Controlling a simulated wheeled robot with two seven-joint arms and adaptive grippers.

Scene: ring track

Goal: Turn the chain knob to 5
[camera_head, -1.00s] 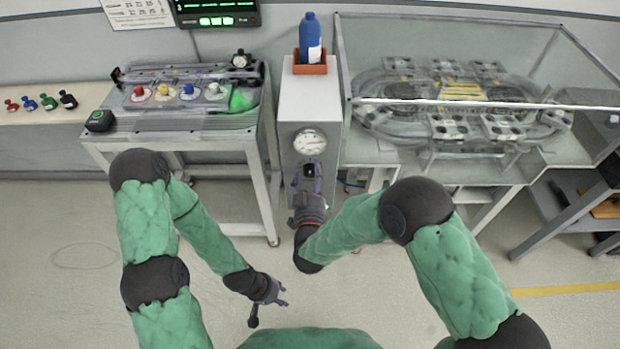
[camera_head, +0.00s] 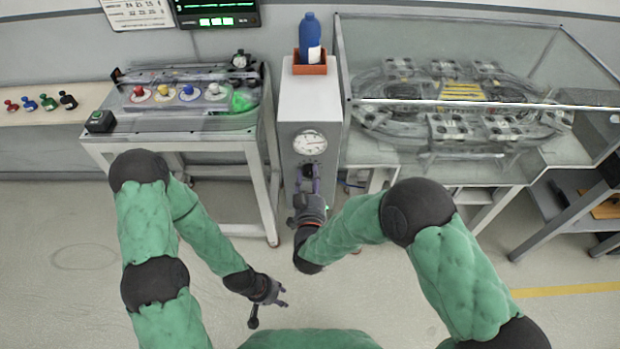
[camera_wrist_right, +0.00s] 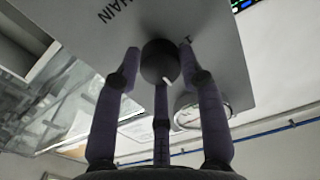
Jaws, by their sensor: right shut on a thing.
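The chain knob (camera_head: 308,170) is a dark round knob on the front of the grey cabinet (camera_head: 289,165), below a round white dial gauge (camera_head: 310,142). In the right wrist view the knob (camera_wrist_right: 160,62) has a short white mark at its lower edge. Part of the word CHAIN is printed beside it. My right gripper (camera_head: 309,186) is at the knob, its purple fingers (camera_wrist_right: 160,88) around it and shut on it. My left gripper (camera_head: 275,292) hangs low over the floor, fingers spread, empty. The number the knob points to cannot be read.
A blue bottle (camera_head: 310,40) stands in an orange tray (camera_head: 310,69) on the cabinet. A glass-covered ring track (camera_head: 460,105) is on the right. A bench with coloured knobs (camera_head: 163,90) is on the left. The floor between my arms is clear.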

